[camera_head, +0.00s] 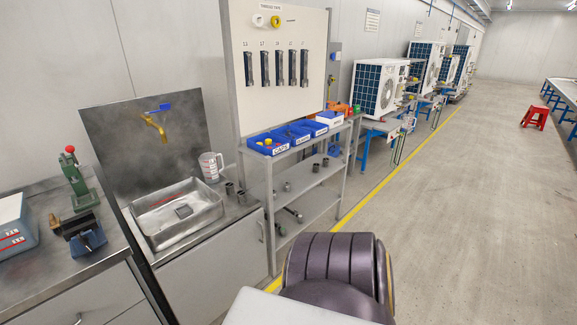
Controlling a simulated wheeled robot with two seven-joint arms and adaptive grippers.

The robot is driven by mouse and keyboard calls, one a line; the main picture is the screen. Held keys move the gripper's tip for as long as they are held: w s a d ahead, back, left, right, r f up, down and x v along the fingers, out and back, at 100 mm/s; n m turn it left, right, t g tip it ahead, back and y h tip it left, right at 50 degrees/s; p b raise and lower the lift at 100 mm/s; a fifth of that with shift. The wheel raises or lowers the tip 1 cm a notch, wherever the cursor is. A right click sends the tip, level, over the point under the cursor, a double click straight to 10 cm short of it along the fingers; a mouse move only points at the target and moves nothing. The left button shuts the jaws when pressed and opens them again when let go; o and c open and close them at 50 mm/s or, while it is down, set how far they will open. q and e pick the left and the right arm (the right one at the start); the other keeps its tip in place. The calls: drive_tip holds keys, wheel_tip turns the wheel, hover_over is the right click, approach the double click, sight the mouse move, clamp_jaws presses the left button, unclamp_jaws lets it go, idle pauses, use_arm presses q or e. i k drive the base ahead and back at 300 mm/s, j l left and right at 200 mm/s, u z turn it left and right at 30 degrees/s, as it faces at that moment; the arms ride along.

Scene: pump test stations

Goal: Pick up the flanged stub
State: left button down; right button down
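I cannot pick out the flanged stub for certain. Two small dark metal cylindrical pieces stand on the counter by the sink, a left one (229,187) and a right one (241,197). Similar small grey pieces stand on the middle shelf of the grey rack, one at its left (287,186) and a pair (316,167) farther right. They are too small to tell whether any has a flange. Neither of my grippers shows in the head view.
A steel sink (178,212) with a clear measuring jug (211,166) and brass tap (154,125) stands at left. A green press (77,180) and blue vise (86,240) stand on the left bench. Blue bins (266,147) top the rack (310,181). The right floor is mostly clear.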

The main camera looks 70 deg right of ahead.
sight(287, 184)
drive_tip(key=z, duration=2.4)
